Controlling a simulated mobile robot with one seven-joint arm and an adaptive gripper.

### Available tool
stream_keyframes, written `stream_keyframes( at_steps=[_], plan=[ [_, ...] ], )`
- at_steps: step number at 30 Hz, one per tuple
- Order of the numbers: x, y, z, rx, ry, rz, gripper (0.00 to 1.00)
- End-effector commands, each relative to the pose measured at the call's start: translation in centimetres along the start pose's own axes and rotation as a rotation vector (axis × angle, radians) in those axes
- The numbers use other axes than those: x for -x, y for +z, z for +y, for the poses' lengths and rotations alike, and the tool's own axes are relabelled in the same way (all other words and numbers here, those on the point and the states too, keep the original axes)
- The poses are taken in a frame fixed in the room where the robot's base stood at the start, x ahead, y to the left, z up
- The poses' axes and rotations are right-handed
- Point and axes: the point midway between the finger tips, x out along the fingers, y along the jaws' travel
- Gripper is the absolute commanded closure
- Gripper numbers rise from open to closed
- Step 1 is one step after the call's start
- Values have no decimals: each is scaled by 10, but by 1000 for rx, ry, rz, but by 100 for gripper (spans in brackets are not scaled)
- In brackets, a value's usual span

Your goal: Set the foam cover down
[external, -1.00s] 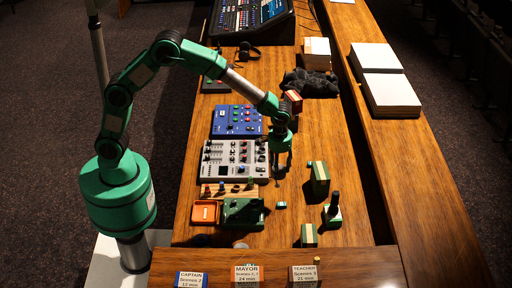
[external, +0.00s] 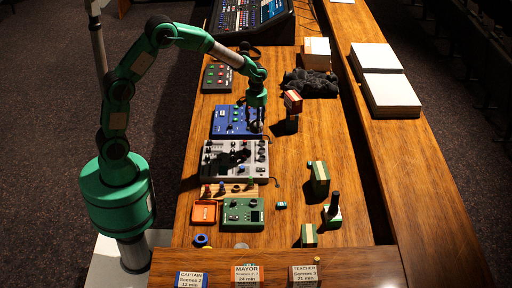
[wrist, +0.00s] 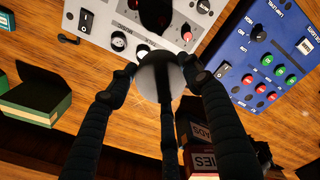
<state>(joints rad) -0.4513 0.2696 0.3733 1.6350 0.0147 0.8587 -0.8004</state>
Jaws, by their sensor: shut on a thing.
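The foam cover (wrist: 158,80) is a small grey rounded piece. It sits between the dark fingers of my gripper (wrist: 162,88) in the wrist view, partly covered by them. In the external view my gripper (external: 256,121) points down in front of the right part of the blue box; the cover is too small and dark to make out there. In the wrist view the cover appears in front of bare wood and the edge of the grey mixer (wrist: 120,12). I cannot tell its exact height, but it seems held above the desk.
The blue control box (external: 228,119) and grey mixer lie to the left on the desk (external: 300,155). A red-topped box (external: 292,101) stands close to the right of my gripper, with a black fuzzy heap (external: 310,83) behind. Green boxes (external: 319,178) stand nearer; wood between is clear.

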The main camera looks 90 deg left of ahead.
Motion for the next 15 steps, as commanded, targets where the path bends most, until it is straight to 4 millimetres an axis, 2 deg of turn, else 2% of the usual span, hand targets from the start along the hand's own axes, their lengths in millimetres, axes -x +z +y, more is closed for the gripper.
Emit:
stream_keyframes(
  at_steps=[1, 6, 15],
  plan=[
    [0, -13, -15, 29, 0, 0, 61],
    [-1, -47, -62, 114, 0, 1, 61],
    [-2, -98, -149, 264, 0, 3, 61]
  ],
)
